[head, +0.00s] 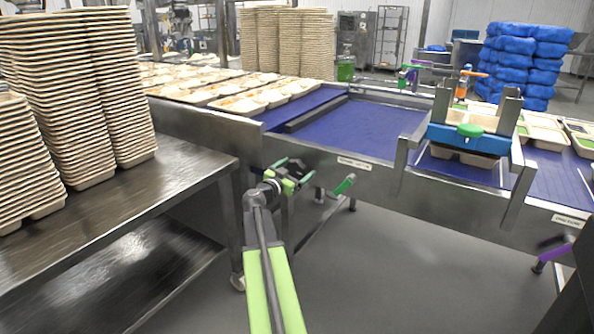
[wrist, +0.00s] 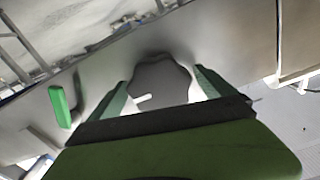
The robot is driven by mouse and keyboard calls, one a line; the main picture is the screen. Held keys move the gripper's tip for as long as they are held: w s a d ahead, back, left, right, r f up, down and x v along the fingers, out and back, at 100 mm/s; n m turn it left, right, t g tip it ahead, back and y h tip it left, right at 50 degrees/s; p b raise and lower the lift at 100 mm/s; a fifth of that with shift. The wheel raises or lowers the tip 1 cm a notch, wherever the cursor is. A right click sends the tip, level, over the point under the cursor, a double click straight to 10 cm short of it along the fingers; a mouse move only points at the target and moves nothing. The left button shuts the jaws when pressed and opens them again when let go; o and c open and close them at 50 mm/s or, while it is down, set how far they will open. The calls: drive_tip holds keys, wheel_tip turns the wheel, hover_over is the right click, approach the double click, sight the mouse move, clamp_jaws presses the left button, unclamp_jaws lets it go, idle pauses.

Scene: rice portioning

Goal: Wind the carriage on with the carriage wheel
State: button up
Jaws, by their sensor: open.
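My gripper (head: 288,178) is open at the near side of the conveyor frame, left of centre in the head view. In the wrist view its two green fingers (wrist: 160,90) stand on either side of a dark grey lobed knob, which looks like the carriage wheel (wrist: 160,74). A small white mark shows on the knob. Whether the fingers touch it I cannot tell. In the head view my gripper largely covers that spot. The carriage (head: 450,138), a blue block with a green knob on top, sits between metal uprights over the belt, with trays under it.
A green lever (head: 345,185) sticks out right of my gripper and also shows in the wrist view (wrist: 62,105). A steel table (head: 185,165) with tray stacks (head: 70,95) stands left. A purple handle (head: 552,254) is at lower right. The floor (head: 400,260) in front is clear.

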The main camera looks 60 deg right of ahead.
drive_tip(key=shift+c, duration=0.2)
drive_tip(key=c, duration=1.3)
drive_tip(key=shift+c, duration=0.2)
